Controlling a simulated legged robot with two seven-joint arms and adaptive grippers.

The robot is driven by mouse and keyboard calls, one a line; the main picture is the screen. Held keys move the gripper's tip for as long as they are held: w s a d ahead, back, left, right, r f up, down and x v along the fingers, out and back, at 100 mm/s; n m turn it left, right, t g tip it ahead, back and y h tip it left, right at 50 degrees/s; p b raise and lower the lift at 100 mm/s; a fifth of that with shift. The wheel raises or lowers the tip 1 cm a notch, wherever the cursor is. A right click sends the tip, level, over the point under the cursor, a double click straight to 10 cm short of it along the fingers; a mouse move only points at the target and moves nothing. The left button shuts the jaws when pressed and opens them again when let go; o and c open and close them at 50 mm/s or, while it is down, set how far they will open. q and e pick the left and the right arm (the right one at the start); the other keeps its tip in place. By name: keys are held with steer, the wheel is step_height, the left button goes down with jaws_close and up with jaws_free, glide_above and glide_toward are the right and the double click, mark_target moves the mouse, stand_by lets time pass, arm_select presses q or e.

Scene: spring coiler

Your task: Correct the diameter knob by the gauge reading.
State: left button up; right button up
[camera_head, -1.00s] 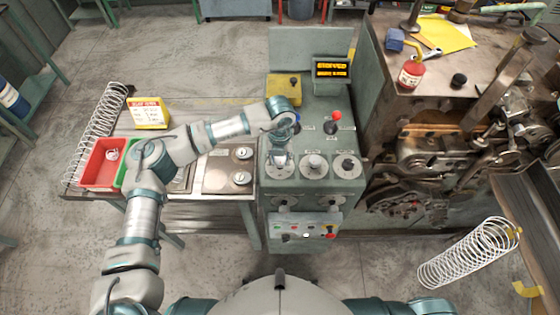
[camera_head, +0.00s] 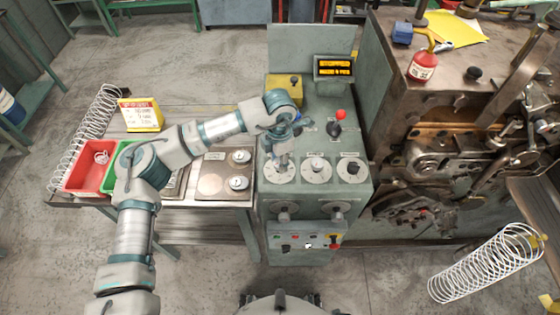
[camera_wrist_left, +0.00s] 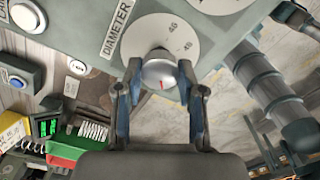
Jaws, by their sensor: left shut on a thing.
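The diameter knob (camera_wrist_left: 158,72) is a silver knob with a red mark, set in a white numbered dial (camera_wrist_left: 140,38) labelled DIAMETER in the left wrist view. In the head view this is the leftmost dial (camera_head: 279,175) on the green control cabinet. My left gripper (camera_wrist_left: 160,82) is shut on the knob, a finger on each side; in the head view it comes down over the knob (camera_head: 281,156) and hides much of it. A small screen with green digits (camera_wrist_left: 47,127) shows in the left wrist view, too small to read. My right gripper is out of view.
Two more dials (camera_head: 317,170) (camera_head: 351,169) sit right of the knob. A red-topped lever (camera_head: 336,126) and an amber-lettered display (camera_head: 333,68) stand behind. The left bench has a red bin (camera_head: 90,168), a yellow sign (camera_head: 142,115) and a long spring (camera_head: 84,138). Another spring (camera_head: 486,264) is lower right.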

mark_target(278, 160)
arm_select(q)
steer(key=m+b, duration=0.1)
steer(key=m, duration=0.3)
steer(key=shift+f+m+b, duration=0.15)
steer(key=shift+m+b, duration=0.15)
steer(key=shift+b, duration=0.05)
steer(key=m+b, duration=0.1)
steer(key=m, duration=0.4)
steer(key=shift+w, duration=0.1)
steer(key=shift+a+r, duration=0.1)
steer(key=shift+r, duration=0.1)
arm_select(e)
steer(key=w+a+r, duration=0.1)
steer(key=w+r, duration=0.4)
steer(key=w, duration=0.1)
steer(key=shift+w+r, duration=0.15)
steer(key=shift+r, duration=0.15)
arm_select(q)
steer(key=shift+w+r+m, duration=0.1)
steer(key=shift+m, duration=0.2)
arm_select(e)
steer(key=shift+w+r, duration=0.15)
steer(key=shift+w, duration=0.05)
arm_select(q)
steer(key=o, duration=1.1)
steer(key=shift+o, duration=0.2)
steer(key=shift+a, duration=0.1)
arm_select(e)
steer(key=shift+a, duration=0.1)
